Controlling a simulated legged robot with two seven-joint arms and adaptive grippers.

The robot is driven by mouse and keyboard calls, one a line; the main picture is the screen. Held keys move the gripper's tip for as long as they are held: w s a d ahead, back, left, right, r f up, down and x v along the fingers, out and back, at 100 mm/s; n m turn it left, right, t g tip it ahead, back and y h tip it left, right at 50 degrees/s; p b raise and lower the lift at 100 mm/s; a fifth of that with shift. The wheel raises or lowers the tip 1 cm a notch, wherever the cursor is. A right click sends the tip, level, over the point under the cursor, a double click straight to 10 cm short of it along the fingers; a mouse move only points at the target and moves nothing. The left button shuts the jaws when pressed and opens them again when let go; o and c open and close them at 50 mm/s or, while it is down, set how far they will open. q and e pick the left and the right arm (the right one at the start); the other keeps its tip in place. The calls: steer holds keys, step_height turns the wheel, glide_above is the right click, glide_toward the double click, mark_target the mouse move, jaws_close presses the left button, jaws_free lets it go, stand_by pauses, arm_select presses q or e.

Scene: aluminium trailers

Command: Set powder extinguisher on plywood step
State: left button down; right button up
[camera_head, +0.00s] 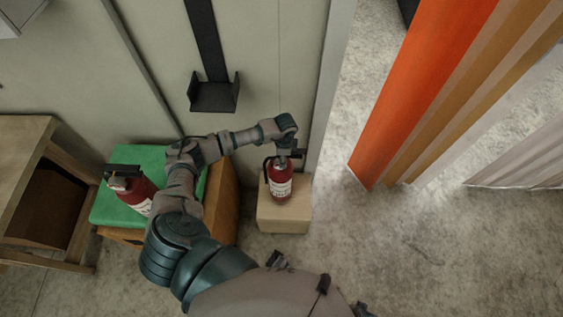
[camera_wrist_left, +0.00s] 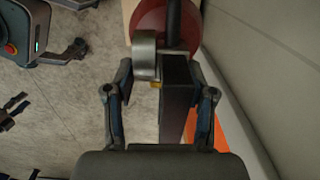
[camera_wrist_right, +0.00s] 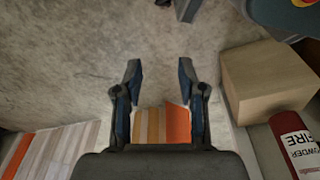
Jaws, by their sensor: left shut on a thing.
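The red powder extinguisher (camera_head: 279,183) is upright over the top of the plywood step (camera_head: 284,219) in the head view. Its base is on or just above the step; I cannot tell which. My left gripper (camera_head: 287,152) is shut on the extinguisher's top, around the valve and handle. In the left wrist view the fingers (camera_wrist_left: 163,75) flank a dark handle part (camera_wrist_left: 177,90), with the red body (camera_wrist_left: 150,22) beyond. My right gripper (camera_wrist_right: 159,75) is open and empty above the floor. The right wrist view also shows the step (camera_wrist_right: 265,80) and the labelled extinguisher (camera_wrist_right: 296,145).
A second red extinguisher (camera_head: 143,193) stands on a green-topped box (camera_head: 110,212) at left, beside a wooden table (camera_head: 22,140). A black wall bracket (camera_head: 213,96) hangs behind. Orange and brown panels (camera_head: 425,85) stand at right. Floor right of the step is clear.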

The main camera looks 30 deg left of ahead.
mark_target(285, 175)
arm_select(q)
steer(key=shift+w+f+b, duration=0.2)
steer(key=shift+f+b, duration=0.1)
steer(key=shift+f, duration=1.15)
steer(key=shift+s, duration=0.1)
steer(key=shift+c, duration=1.9)
jaws_free()
steer(key=shift+s+f, duration=0.2)
arm_select(e)
steer(key=shift+w+r, duration=0.35)
steer(key=shift+r, duration=0.4)
